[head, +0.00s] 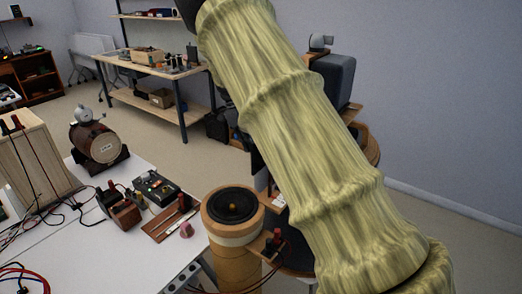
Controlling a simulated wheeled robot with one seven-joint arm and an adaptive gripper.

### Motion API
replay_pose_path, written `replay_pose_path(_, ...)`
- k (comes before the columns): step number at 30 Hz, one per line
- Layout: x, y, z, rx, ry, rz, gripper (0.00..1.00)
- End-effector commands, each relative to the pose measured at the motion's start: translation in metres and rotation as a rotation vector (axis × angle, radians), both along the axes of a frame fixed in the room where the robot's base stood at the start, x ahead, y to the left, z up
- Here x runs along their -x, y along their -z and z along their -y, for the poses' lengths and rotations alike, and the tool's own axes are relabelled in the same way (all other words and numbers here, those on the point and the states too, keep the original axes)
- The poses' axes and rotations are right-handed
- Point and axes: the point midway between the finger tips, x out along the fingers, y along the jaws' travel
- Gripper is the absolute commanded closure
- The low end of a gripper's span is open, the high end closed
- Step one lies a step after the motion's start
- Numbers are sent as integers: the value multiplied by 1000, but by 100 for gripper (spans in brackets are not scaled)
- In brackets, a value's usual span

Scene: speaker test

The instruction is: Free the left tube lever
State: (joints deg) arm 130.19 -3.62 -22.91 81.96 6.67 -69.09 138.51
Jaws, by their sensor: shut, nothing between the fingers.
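I cannot make out a tube lever for certain in the head view. A small dark instrument (156,188) with a greenish panel lies on the white table, and a brown block with dark and red knobs (121,207) stands beside it. Any lever on them is too small to tell. My arm, in a yellow-green sleeve, crosses the view from the lower right to the top and hides much of what is behind it. My gripper is outside the picture.
A round speaker (232,205) stands at the white table's (60,252) right edge. A brown cylinder on a cradle (98,144), a wooden box (38,160) and loose cables crowd the table's left. A workbench (150,66) stands behind, with open floor between.

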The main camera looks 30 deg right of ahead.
Motion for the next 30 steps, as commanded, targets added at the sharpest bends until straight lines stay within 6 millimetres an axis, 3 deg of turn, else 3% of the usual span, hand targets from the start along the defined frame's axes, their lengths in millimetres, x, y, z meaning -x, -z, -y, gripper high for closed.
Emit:
replay_pose_path(15, 31, 76, 13, -3, -1, -2, 100)
replay_pose_path(24, 61, 76, 25, -2, 0, -1, 100)
replay_pose_path(30, 66, 78, 28, -2, -1, 1, 100)
